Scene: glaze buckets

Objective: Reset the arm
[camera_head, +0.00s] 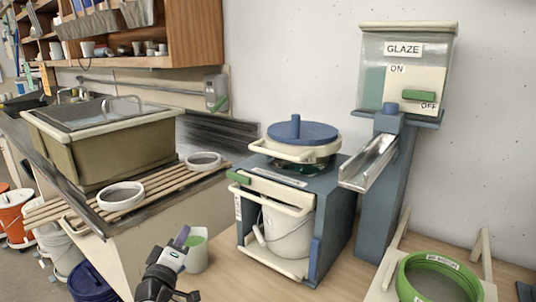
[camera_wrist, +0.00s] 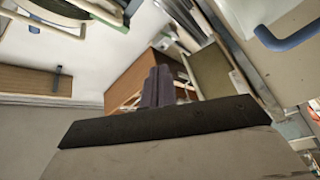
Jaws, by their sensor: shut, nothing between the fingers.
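My gripper (camera_head: 183,233) is low at the bottom left of centre in the head view, its dark purple fingers shut and pointing up. In the wrist view the fingers (camera_wrist: 158,88) stand side by side with nothing between them.
Right of the cup, a blue stand (camera_head: 335,215) holds a white bucket (camera_head: 288,232) under a blue-lidded pot (camera_head: 300,135). A glaze dispenser (camera_head: 405,75) with a metal chute stands behind. A green ring (camera_head: 438,278) is front right. A slatted rack (camera_head: 150,187) and sink are left.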

